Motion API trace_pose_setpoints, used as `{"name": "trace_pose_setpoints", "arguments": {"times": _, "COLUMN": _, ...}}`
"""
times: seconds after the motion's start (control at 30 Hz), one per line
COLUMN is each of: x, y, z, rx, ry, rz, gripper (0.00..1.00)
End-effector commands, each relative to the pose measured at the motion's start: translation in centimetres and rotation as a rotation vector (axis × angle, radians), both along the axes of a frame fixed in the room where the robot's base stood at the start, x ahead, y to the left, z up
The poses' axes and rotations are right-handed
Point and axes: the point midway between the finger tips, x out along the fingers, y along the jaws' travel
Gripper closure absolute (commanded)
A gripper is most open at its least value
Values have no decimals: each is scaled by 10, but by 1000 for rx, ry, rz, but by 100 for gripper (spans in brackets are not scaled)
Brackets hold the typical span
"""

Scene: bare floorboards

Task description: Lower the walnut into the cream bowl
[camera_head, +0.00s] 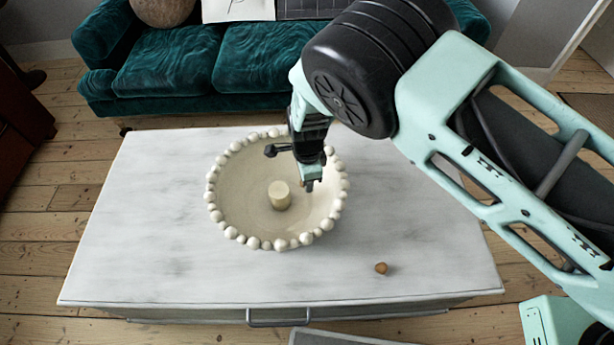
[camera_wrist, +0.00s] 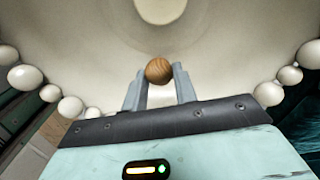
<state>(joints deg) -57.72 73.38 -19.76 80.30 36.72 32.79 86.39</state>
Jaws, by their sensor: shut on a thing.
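The cream bowl (camera_head: 232,200), rimmed with round beads, stands on the marble-topped table; its inside fills much of the wrist view (camera_wrist: 225,60). My gripper (camera_head: 309,184) points down over the right part of the bowl, inside the rim in the picture. In the wrist view my gripper (camera_wrist: 160,82) is shut on a round brown walnut (camera_wrist: 159,69), held between the fingertips with the pale bowl behind it. In the head view the walnut is mostly hidden at the fingertips. I cannot tell its exact height above the bowl floor.
A short cream cylinder (camera_head: 280,196) stands inside the bowl near its middle. Another small brown nut-like thing (camera_head: 381,268) lies on the table (camera_head: 140,230), right of and in front of the bowl. The table's left side is clear. A green sofa (camera_head: 170,65) stands behind.

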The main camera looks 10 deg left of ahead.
Motion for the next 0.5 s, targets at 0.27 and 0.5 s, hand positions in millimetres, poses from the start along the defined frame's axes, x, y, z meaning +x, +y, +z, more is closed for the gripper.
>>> {"name": "trace_pose_setpoints", "arguments": {"times": 0.27, "x": 0, "y": 0, "z": -15, "rx": 0, "ry": 0, "rz": 0, "gripper": 93}}
{"name": "trace_pose_setpoints", "arguments": {"times": 0.5, "x": 0, "y": 0, "z": -27, "rx": 0, "ry": -1, "rz": 0, "gripper": 93}}
